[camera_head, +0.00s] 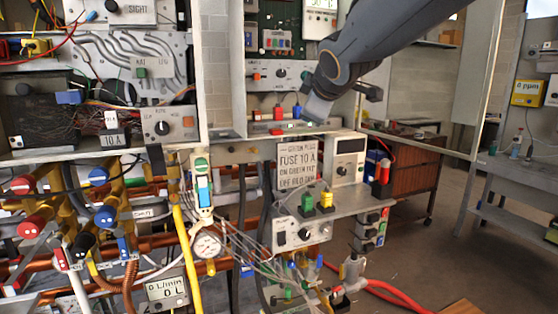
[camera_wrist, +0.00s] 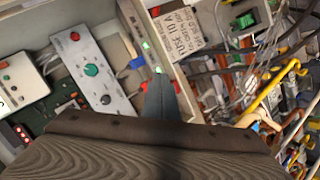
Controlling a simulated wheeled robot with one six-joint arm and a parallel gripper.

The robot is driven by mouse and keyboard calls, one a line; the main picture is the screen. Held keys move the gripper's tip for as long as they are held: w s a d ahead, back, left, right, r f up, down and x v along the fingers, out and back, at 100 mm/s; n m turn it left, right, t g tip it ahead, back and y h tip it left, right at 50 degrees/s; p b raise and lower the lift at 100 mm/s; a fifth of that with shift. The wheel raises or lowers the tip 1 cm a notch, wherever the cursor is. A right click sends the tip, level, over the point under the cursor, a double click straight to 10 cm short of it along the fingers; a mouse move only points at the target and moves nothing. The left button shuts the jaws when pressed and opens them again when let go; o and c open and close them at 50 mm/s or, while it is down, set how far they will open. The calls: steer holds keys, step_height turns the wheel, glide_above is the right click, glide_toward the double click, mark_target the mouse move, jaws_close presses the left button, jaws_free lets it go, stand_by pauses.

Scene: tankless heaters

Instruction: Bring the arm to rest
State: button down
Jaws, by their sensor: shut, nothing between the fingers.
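My arm (camera_head: 385,45) reaches in from the upper right in the head view. My gripper (camera_head: 312,112) points down and left, in front of the lower edge of the open heater cabinet (camera_head: 240,132). In the wrist view my gripper (camera_wrist: 160,80) shows its fingers together, with nothing held. Its tips appear close to a small strip with green and red lights or buttons (camera_wrist: 143,45). I cannot tell whether they touch it.
A fuse sign (camera_head: 298,165) and a white meter (camera_head: 347,158) stand just below my gripper. A shelf (camera_head: 350,203) holds a green and a yellow plug. Pipes, valves and a gauge (camera_head: 207,244) crowd the lower left. Open floor (camera_head: 430,260) lies at right.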

steer(key=s+d+f+m+g+h, duration=0.1)
steer(key=s+d+f+m+g, duration=0.3)
steer(key=f, duration=0.6)
steer(key=s+d+f+m+g+h, duration=0.1)
steer(key=s+d+f+m, duration=0.2)
steer(key=s+f, duration=0.55)
steer(key=s+d+f+m+g, duration=0.3)
steer(key=s+d+f, duration=0.1)
steer(key=f, duration=0.7)
steer(key=s+d+f+m+g, duration=0.1)
steer(key=s+f+m+g, duration=0.2)
steer(key=s+f, duration=0.4)
steer(key=s+m, duration=0.1)
steer(key=s, duration=0.3)
steer(key=shift+d+g, duration=0.2)
steer(key=shift+g, duration=0.1)
